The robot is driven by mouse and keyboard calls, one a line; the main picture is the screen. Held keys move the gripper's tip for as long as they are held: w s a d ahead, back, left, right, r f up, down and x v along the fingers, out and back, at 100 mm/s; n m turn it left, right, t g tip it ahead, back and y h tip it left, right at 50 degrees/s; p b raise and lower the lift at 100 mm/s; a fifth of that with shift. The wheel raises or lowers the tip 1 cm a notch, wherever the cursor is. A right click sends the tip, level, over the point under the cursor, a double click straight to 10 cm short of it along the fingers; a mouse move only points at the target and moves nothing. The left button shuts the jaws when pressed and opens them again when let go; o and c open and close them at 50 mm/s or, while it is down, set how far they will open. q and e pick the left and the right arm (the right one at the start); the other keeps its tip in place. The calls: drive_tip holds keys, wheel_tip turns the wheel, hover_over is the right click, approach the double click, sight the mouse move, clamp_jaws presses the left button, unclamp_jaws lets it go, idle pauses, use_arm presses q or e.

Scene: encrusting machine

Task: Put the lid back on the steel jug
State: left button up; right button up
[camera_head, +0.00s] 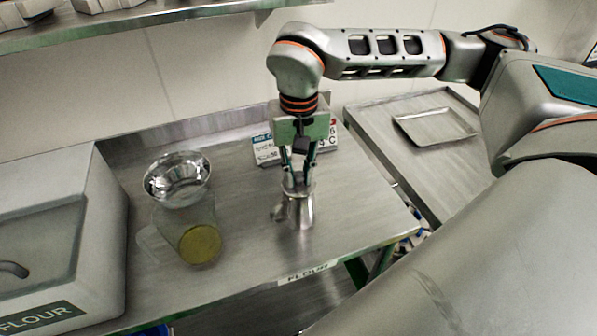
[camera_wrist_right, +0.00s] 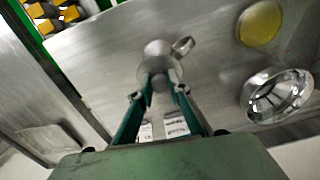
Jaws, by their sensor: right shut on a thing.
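The steel jug (camera_head: 302,212) stands upright on the steel table, with its handle towards the left in the head view. It also shows in the right wrist view (camera_wrist_right: 157,52), beyond my fingertips. My right gripper (camera_head: 298,176) points down directly over the jug's mouth. Its green fingers are shut on a small steel piece at the jug's top, which looks like the lid (camera_head: 297,187). The fingers hide most of the lid, and I cannot tell whether it is fully seated on the rim. My left gripper is not in view.
A clear jug (camera_head: 170,232) with yellow contents and a steel bowl (camera_head: 177,179) stand left of the steel jug. A flour bin (camera_head: 60,225) is at the far left. Label cards (camera_head: 265,150) stand behind the gripper. A second table at right holds a tray (camera_head: 437,127).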

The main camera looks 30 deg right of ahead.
idle(0.4)
drive_tip(key=o, duration=1)
drive_tip(key=shift+o, duration=0.2)
drive_tip(key=o, duration=0.5)
drive_tip(key=shift+c, duration=0.2)
drive_tip(key=shift+r+p, duration=1.1)
drive_tip(key=shift+r, duration=2.45)
